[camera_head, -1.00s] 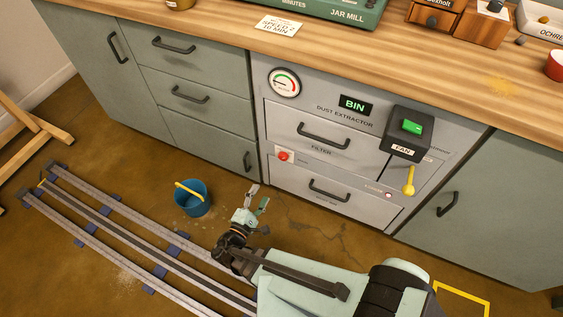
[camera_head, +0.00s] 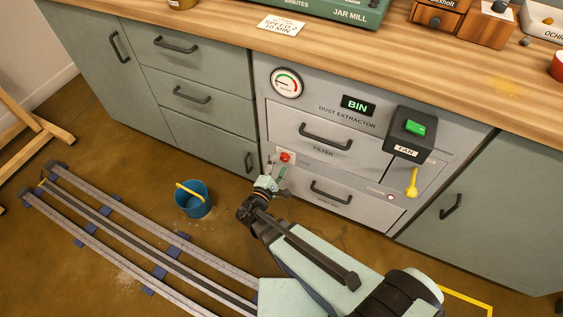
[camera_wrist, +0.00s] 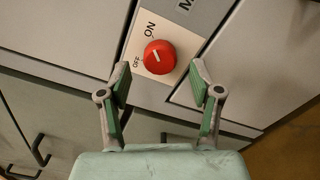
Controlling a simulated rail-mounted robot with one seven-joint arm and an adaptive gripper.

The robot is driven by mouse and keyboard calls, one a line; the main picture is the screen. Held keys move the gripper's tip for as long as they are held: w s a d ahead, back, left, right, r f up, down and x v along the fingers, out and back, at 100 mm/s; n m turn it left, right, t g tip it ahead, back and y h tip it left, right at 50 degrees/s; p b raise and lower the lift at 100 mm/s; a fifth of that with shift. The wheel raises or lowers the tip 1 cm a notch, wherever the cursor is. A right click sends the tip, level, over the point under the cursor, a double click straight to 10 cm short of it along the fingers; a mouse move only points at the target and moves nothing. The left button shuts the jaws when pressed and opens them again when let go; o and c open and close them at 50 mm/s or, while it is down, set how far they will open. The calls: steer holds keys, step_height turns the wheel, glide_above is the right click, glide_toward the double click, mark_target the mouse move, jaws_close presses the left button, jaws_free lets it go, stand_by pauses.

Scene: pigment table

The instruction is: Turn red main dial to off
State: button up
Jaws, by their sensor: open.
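The red main dial (camera_head: 285,157) sits on a pale plate at the left of the grey dust extractor front (camera_head: 300,178). In the wrist view the red dial (camera_wrist: 160,57) shows a white pointer mark. The plate (camera_wrist: 136,50) carries the word ON above the dial and OFF to its left; the mark points to the upper left, between the two words. My gripper (camera_wrist: 161,80) is open and empty, its fingertips just below the dial and spread wider than it.
A filter drawer handle (camera_head: 325,137) and a lower drawer handle (camera_head: 330,192) stick out nearby. A blue bucket (camera_head: 193,200) with a yellow handle is on the floor at left.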

steer(key=shift+x, duration=0.95)
steer(key=c, duration=1.1)
steer(key=shift+c, duration=0.2)
